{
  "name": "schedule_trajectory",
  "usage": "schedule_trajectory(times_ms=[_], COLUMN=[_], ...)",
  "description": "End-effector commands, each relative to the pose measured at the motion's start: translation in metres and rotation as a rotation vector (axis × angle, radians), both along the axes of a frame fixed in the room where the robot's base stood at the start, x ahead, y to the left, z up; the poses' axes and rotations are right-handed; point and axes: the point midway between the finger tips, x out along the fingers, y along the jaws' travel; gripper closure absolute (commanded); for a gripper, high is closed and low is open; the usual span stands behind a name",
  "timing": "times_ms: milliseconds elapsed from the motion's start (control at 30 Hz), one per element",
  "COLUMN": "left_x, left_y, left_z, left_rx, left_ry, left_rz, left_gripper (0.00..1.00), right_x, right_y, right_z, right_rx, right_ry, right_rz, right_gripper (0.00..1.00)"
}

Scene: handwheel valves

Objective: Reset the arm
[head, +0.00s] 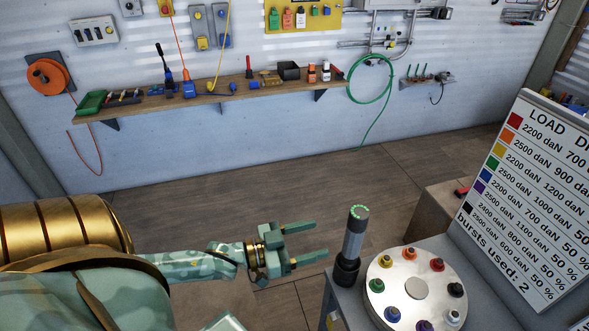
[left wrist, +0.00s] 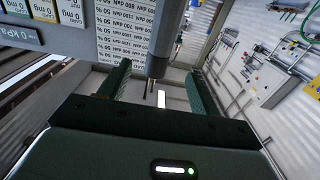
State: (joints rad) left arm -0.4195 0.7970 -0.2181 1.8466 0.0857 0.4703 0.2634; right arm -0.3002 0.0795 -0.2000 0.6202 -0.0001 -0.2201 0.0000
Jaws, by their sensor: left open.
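My left arm (head: 195,265) comes in from the left, camouflage-patterned with a gold band near the wrist. My left gripper (head: 320,241) is open and empty, its two green fingers pointing right. A dark grey cylindrical handle (head: 354,235) with a green-lit ring on top stands upright just right of the fingertips, apart from them. In the left wrist view the handle (left wrist: 165,40) shows ahead, lined up between the open fingers. My right gripper is not in view.
A round white plate (head: 414,291) with several coloured knobs sits on a grey bench beside the handle. A load board (head: 535,190) stands behind it at right. A wooden shelf (head: 215,95) with tools is on the far wall. The floor between is clear.

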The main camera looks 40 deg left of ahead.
Motion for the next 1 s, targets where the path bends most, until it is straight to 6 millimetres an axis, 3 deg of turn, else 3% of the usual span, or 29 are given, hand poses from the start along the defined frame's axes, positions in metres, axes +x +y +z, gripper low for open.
schedule_trajectory(times_ms=[200,500,600,667,733,833,967,1000], left_x=[-0.026,-0.030,-0.029,-0.030,-0.036,-0.058,-0.111,-0.133], left_y=[0.015,0.018,0.022,0.035,0.060,0.101,0.144,0.152], left_z=[0.000,0.001,-0.011,-0.033,-0.071,-0.145,-0.246,-0.276], left_rx=[0.000,0.002,0.077,0.158,0.269,0.428,0.599,0.641], left_ry=[0.000,-0.004,0.015,0.056,0.134,0.290,0.533,0.612], left_rz=[0.000,0.000,0.013,0.038,0.084,0.176,0.274,0.294], left_gripper=[0.37,0.37,0.37,0.37,0.37,0.37,0.37,0.37], right_x=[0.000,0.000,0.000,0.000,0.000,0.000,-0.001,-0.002], right_y=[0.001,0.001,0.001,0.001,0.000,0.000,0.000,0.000], right_z=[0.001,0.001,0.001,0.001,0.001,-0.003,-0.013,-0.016], right_rx=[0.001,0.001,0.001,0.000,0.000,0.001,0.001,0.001], right_ry=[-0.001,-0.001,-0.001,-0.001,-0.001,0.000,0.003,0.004], right_rz=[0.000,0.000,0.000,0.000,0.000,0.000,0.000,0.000], right_gripper=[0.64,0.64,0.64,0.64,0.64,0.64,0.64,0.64])
